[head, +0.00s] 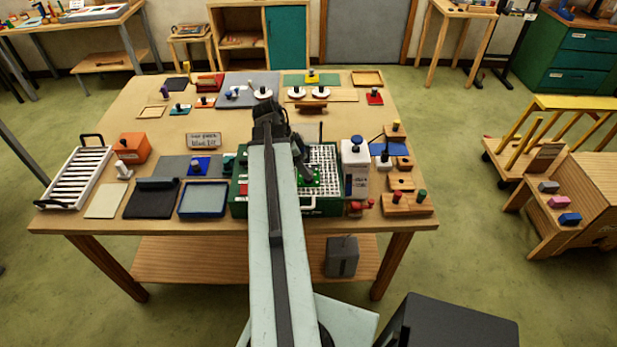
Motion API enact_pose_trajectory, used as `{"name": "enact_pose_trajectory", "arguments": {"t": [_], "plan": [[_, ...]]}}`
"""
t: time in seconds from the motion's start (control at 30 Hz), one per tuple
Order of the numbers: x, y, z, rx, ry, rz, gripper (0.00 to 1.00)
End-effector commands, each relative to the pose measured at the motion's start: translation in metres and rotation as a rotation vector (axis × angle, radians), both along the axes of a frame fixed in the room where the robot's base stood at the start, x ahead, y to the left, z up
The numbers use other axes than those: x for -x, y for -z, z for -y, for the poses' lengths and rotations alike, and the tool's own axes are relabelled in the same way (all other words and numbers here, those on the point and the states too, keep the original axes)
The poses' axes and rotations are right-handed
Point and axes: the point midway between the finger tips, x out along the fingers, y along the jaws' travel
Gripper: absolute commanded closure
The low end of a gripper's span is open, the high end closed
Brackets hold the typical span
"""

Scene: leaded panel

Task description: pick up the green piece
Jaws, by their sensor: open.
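My arm reaches over the table from below and covers the left part of the tray. A teal piece with a dark knob (180,108) sits farther back on the left.
A white box with a blue knob (355,160) stands close right of the tray. A blue-rimmed tray (203,212) and a dark pad (152,203) lie to the left. Wooden blocks with coloured knobs (404,205) line the right edge. Bare tabletop shows toward the back left.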

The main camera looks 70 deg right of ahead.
Motion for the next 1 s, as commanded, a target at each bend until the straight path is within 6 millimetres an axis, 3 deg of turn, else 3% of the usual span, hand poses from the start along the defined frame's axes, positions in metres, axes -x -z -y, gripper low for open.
{"name": "enact_pose_trajectory", "arguments": {"t": [0.3,0.57,0.77,1.0], "plan": [[0.014,0.045,0.014,0.0,0.0,0.0,0.46],[0.017,0.045,0.016,0.0,0.0,0.0,0.46],[0.017,0.044,0.016,0.0,0.0,0.0,0.97],[0.018,0.044,0.016,0.0,0.0,0.0,1.0]]}}
